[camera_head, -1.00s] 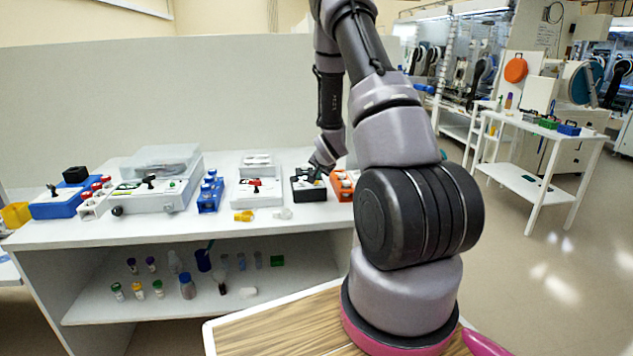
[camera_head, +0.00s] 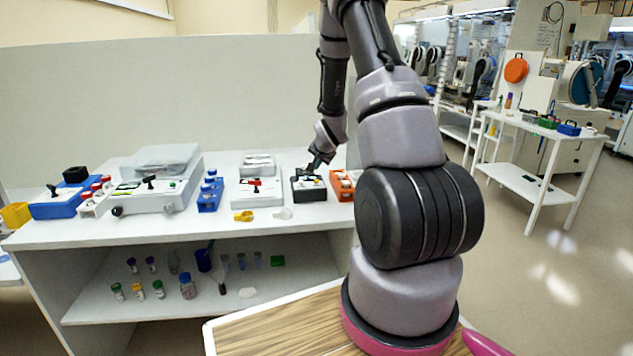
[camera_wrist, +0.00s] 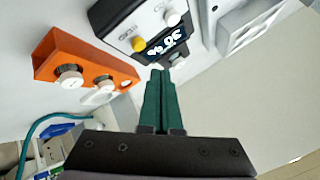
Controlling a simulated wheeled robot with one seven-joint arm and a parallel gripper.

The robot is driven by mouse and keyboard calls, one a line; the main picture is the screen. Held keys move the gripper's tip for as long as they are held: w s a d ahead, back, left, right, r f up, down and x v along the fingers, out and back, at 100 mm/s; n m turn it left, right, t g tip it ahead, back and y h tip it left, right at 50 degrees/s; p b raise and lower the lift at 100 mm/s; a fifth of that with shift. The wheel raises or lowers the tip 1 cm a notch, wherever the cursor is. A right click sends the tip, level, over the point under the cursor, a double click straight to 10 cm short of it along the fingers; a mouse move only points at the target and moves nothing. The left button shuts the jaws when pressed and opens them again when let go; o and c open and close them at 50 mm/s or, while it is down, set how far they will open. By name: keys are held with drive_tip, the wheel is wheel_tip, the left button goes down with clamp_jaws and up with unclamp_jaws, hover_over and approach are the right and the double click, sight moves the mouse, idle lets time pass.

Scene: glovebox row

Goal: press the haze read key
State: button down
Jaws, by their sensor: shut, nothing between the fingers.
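The small black-sided instrument box (camera_head: 309,190) stands on the white bench, and it shows upside down at the top of the wrist view (camera_wrist: 118,22). Its face carries a dark display (camera_wrist: 167,41) with light digits, a yellow button (camera_wrist: 138,44), a white knob or button (camera_wrist: 172,18) and a pale round key (camera_wrist: 178,63) partly behind my fingertips. I cannot read the labels or tell which is the haze read key. My gripper (camera_wrist: 161,72) is shut and empty, its green fingers pointing at the display edge of the box. In the head view my gripper (camera_head: 315,166) is just above the box; contact cannot be told.
An orange block with white-topped vials (camera_head: 341,185) is close beside the box on the right. A white instrument with a red part (camera_head: 257,192) and a blue rack (camera_head: 210,194) are to the left. A yellow item (camera_head: 243,216) lies in front.

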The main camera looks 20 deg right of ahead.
drive_tip(key=shift+r, duration=1.35)
drive_tip(key=s+a+r+n, duration=0.1)
drive_tip(key=s+a+r, duration=0.3)
drive_tip(key=s+r, duration=0.5)
drive_tip(key=s+a+r+n, duration=0.2)
drive_tip(key=s+a+r, duration=0.2)
drive_tip(key=r, duration=0.8)
drive_tip(key=s+a+r+n+y, duration=0.1)
drive_tip(key=s+a+r, duration=0.1)
drive_tip(key=s, duration=0.5)
drive_tip(key=s+a+r+n+g+y, duration=0.1)
drive_tip(key=s+a+r, duration=0.2)
drive_tip(key=s, duration=0.5)
drive_tip(key=s+a+r+n+y, duration=0.1)
drive_tip(key=s+a+r+n, duration=0.1)
drive_tip(key=s+a, duration=0.3)
drive_tip(key=s, duration=0.2)
drive_tip(key=shift+s+r+g+y, duration=0.3)
drive_tip(key=shift+s+r+g, duration=0.1)
